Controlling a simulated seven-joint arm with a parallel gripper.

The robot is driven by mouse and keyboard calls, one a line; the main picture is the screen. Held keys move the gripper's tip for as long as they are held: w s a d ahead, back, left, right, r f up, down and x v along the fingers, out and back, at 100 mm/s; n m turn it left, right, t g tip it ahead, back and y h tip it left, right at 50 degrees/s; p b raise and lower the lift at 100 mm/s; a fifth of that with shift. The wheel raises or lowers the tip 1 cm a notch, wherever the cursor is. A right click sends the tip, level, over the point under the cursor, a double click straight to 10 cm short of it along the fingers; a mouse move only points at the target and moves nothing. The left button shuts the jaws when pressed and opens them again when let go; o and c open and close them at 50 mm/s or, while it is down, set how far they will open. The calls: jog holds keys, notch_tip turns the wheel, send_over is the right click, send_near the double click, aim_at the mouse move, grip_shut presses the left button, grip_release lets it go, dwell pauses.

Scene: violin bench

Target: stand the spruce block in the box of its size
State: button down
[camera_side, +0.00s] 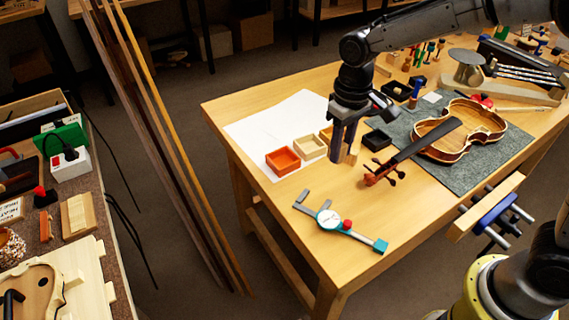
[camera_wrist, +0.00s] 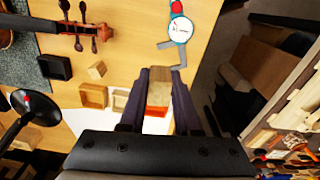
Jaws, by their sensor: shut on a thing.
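My gripper (camera_side: 343,150) points down above the bench and is shut on a pale wooden block, which shows between the fingers in the wrist view (camera_wrist: 158,93). I take it for the spruce block; the fingers mostly hide it in the side view. An orange box (camera_side: 283,161) and a pale wood box (camera_side: 310,147) stand open-topped on white paper, left of my gripper. A third wooden box (camera_side: 327,133) is partly behind my gripper. A black box (camera_side: 376,140) stands to the right. The held block is apart from the boxes.
Another small wooden block (camera_wrist: 97,70) rests on the bench near the boxes. A violin (camera_side: 459,130) lies on a grey mat (camera_side: 497,168), its scroll toward my gripper. A caliper (camera_side: 335,222) lies near the front edge. White paper (camera_side: 262,128) has bare room at the left.

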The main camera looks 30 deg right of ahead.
jog(key=w+f, duration=0.1)
jog(key=w, duration=0.3)
send_near(285, 156)
jog(key=shift+m, duration=0.4)
jog(key=s, duration=0.1)
jog(key=s+a+f, duration=0.1)
jog(key=s+a, duration=0.1)
jog(key=s, duration=0.1)
jog(key=shift+f, duration=0.35)
jog(key=shift+w+f, duration=0.4)
jog(key=shift+f, duration=0.05)
jog(key=shift+w+f, duration=0.1)
jog(key=shift+f, duration=1.45)
jog(key=shift+f, duration=0.15)
jog(key=c, duration=0.9)
grip_release()
